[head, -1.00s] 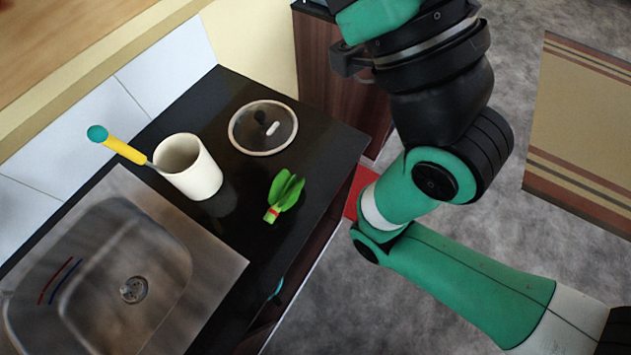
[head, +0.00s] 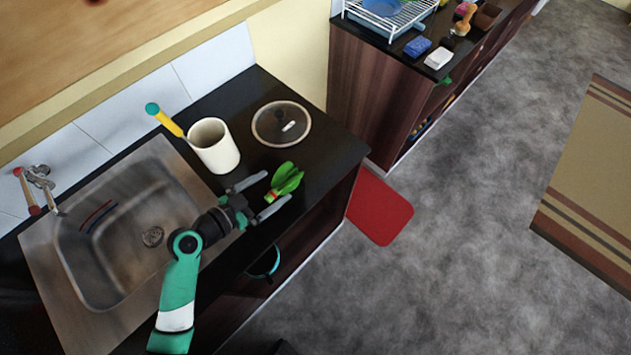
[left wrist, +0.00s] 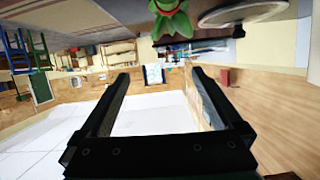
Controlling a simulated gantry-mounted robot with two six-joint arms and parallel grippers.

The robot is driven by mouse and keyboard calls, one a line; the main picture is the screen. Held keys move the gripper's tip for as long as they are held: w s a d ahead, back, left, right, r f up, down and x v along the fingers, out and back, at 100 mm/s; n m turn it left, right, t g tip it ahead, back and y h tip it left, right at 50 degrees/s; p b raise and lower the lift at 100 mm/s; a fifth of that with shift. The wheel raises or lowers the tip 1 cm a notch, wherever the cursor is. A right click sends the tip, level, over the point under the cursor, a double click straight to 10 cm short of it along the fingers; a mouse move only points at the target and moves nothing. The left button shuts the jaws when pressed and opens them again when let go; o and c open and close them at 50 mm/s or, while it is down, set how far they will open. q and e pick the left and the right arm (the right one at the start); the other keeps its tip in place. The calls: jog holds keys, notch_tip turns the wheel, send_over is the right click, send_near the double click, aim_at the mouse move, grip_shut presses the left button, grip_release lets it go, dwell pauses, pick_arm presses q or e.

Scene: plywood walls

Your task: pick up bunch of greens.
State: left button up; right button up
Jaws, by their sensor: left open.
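The bunch of greens (head: 288,179) lies on the black countertop near its front edge, with a red band around its stem end. In the left wrist view the greens (left wrist: 172,20) show at the top, beyond the fingers. My left gripper (head: 270,193) is open and low over the counter, just left of the greens. Its fingers point toward the greens, with the stem end close to the gap between the tips. I cannot tell whether they touch. In the left wrist view the gap between the fingers (left wrist: 159,72) is empty. My right gripper is not in view.
A glass lid (head: 281,124) lies behind the greens. A steel sink (head: 90,265) is at the left. A second counter (head: 385,95) with a dish rack stands beyond a gap.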

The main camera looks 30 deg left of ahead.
aim_at(284, 178)
pick_arm(q)
jog(key=shift+n+g+y, duration=0.3)
jog(key=shift+n+y, duration=0.2)
jog(key=shift+n, duration=0.2)
jog(key=w+f, duration=0.1)
jog(key=w+a+f, duration=0.1)
jog(key=w+f, duration=0.1)
jog(key=shift+a+f, duration=0.25)
jog(key=shift+f, duration=0.15)
jog(key=x, duration=0.5)
jog(key=shift+a+f, duration=0.1)
jog(key=shift+f, duration=0.3)
jog(key=shift+s, duration=0.1)
jog(key=shift+c, duration=0.2)
jog(key=c, duration=1.4)
